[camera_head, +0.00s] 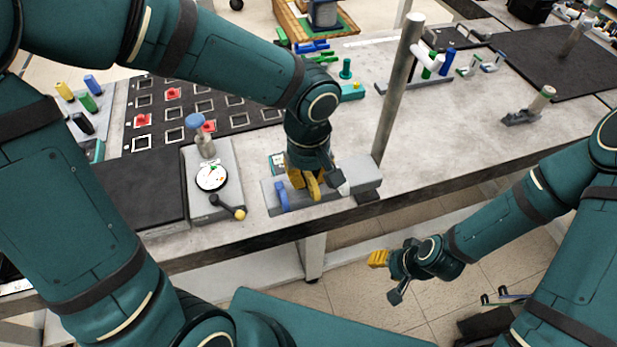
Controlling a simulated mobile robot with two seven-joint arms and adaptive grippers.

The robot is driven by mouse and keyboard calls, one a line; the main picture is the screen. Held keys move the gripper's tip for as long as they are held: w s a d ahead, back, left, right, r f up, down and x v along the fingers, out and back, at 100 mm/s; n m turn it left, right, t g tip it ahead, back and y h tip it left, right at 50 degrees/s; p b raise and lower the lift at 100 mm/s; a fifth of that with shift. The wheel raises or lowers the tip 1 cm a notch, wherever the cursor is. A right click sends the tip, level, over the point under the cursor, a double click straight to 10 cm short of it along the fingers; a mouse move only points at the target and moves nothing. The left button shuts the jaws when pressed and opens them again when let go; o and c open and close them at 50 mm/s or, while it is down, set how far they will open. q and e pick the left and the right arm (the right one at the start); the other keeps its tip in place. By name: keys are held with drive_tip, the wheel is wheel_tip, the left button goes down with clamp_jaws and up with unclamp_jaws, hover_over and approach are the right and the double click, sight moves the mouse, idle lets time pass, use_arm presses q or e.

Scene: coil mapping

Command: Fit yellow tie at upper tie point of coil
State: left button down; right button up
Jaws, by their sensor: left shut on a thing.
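A grey block-like fixture (358,180), which may carry the coil, lies near the table's front edge. A blue piece (282,197), which looks like a tie, stands at its left end. My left gripper (320,184) points down over the middle of the fixture and is shut on a yellow piece (313,186), apparently the yellow tie. The gripper hides much of the piece and the fixture behind it; I cannot tell whether the piece touches the fixture. My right gripper (386,277) hangs in front of the table, open and empty, fingers spread apart.
A metal post (399,85) rises close right of the fixture. Left are a round dial stand (211,177) with a yellow-knobbed lever (229,207) and a black board with square slots (144,100). The table right of the post (450,125) is mostly clear.

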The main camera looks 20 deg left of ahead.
use_arm(q)
drive_tip(key=shift+r, duration=0.3)
drive_tip(key=shift+r+p, duration=1.25)
drive_tip(key=shift+r, duration=0.5)
drive_tip(key=shift+f, duration=0.1)
